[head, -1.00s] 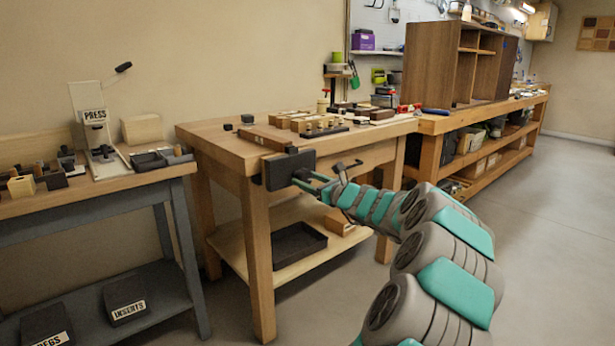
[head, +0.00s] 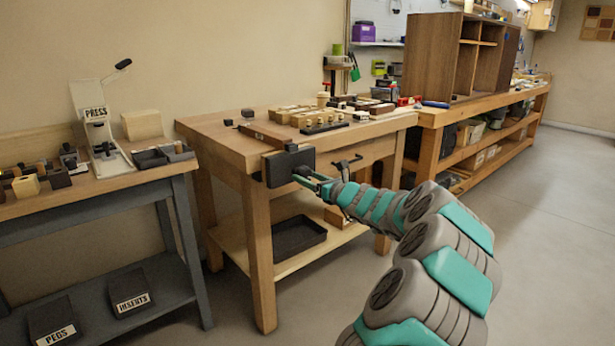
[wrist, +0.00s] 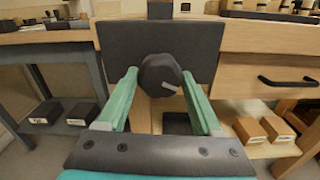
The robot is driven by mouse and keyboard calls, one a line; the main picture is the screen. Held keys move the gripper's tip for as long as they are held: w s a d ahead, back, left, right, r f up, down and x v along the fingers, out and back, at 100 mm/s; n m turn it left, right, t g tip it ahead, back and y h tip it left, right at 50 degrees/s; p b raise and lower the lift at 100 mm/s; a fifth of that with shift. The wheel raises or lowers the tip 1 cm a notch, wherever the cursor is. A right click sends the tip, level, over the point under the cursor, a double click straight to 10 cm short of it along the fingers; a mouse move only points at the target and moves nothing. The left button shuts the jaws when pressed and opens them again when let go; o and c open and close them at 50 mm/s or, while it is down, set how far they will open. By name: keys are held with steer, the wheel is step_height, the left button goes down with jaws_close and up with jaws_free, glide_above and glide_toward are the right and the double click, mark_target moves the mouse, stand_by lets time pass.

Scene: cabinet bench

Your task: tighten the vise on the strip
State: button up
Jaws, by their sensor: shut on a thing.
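The vise (head: 290,164) is a dark block on the front left of the wooden bench. In the wrist view its dark front plate (wrist: 115,50) faces me, with a round black knob (wrist: 158,72) at its middle. The knob has a pale mark at its lower right. My gripper (head: 304,174) has its green fingers on either side of the knob, shut on it; the fingers also show in the wrist view (wrist: 160,80). A reddish-brown strip (head: 266,135) lies on the bench top behind the vise. I cannot tell how the vise jaws meet it.
Wooden blocks (head: 290,115) and a peg rack (head: 324,128) stand on the bench top. A black drawer handle (wrist: 288,82) is right of the vise. A dark tray (head: 298,236) sits on the shelf below. A press (head: 100,130) stands on the left table. The floor at right is clear.

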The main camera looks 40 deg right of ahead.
steer(key=shift+f, duration=0.1)
steer(key=shift+m, duration=1.5)
steer(key=m, duration=0.3)
steer(key=shift+m, duration=0.3)
steer(key=shift+w+m, duration=0.1)
steer(key=shift+m, duration=1.3)
